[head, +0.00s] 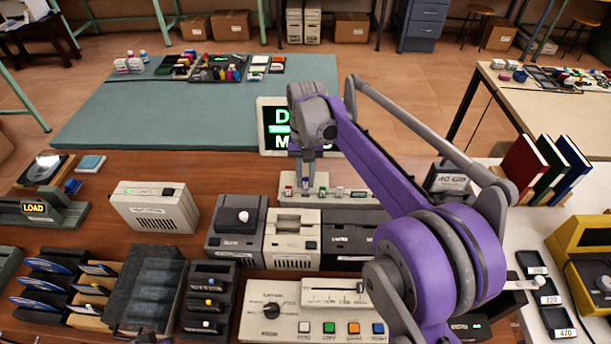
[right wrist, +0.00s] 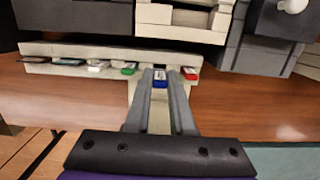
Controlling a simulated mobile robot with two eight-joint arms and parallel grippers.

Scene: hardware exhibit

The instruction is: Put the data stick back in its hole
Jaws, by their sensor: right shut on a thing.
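A cream strip-shaped holder (head: 355,199) stands on the wooden bench behind a row of devices. A row of small sticks with coloured ends sits along it. My right gripper (head: 305,181) points down at the holder. In the right wrist view its fingers (right wrist: 160,78) are shut on a blue-ended data stick (right wrist: 160,84). A red-ended stick (right wrist: 190,73) is close on its right, a green-ended one (right wrist: 129,68) on its left. The blue stick's lower end is hidden, so I cannot tell how deep it sits. My left gripper is not in view.
A black sign with green letters (head: 275,120) stands just behind the holder. A grey device with a white knob (head: 236,226) and a cream slotted device (head: 292,240) stand in front. A cream vented box (head: 153,207) is to the left, with bare wood beside it.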

